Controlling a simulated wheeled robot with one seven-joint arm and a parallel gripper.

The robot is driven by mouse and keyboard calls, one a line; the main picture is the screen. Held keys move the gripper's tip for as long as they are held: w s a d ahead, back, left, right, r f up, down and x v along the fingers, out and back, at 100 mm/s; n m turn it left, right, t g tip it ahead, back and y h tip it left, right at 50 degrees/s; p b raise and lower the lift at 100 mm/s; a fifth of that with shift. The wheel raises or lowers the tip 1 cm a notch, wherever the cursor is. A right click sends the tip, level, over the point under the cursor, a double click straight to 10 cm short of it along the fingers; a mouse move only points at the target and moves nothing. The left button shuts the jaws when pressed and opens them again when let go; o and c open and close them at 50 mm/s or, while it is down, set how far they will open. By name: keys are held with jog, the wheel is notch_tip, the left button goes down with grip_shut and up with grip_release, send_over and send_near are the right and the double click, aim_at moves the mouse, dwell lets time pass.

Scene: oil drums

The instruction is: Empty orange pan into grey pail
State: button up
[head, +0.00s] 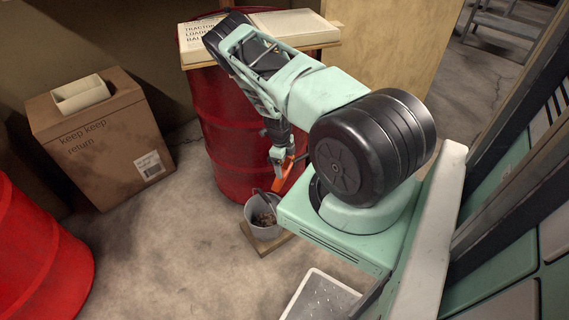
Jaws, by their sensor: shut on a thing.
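My gripper (278,155) points down in front of the red drum and is shut on the orange pan (283,176). The pan is tilted, with its lower end down toward the grey pail (251,222). The grey pail stands on a small wooden board on the floor, below and slightly left of the gripper. Brown bits (265,218) show inside the pail. Whether anything is still in the pan cannot be told, as its inside is hidden.
A red drum (225,120) with a board and books (290,25) on top stands behind the gripper. A cardboard box (105,140) with a cream tray (80,93) is at left. Another red drum (40,260) is at lower left.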

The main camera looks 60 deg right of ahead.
jog(key=shift+d+r+t+p, duration=0.1)
jog(key=shift+r+t+p, duration=0.45)
jog(key=shift+t, duration=0.05)
jog(key=shift+s+f+b, duration=0.1)
jog(key=shift+f+b, duration=0.25)
jog(key=shift+b, duration=0.2)
jog(key=shift+t+b, duration=0.3)
jog(key=shift+t, duration=0.1)
jog(key=shift+r+t+b, duration=0.3)
jog(key=shift+r+b, duration=0.1)
jog(key=shift+b, duration=0.2)
jog(key=b, duration=0.3)
jog(key=shift+f, duration=0.25)
jog(key=shift+t+y+b, duration=0.3)
jog(key=shift+b, duration=0.25)
jog(key=shift+r+b, duration=0.25)
jog(key=shift+b, duration=0.9)
jog(key=shift+r+t+b, duration=0.3)
jog(key=shift+r+b, duration=0.1)
jog(key=shift+b, duration=0.15)
jog(key=shift+f+b, duration=0.1)
jog(key=shift+b, duration=0.25)
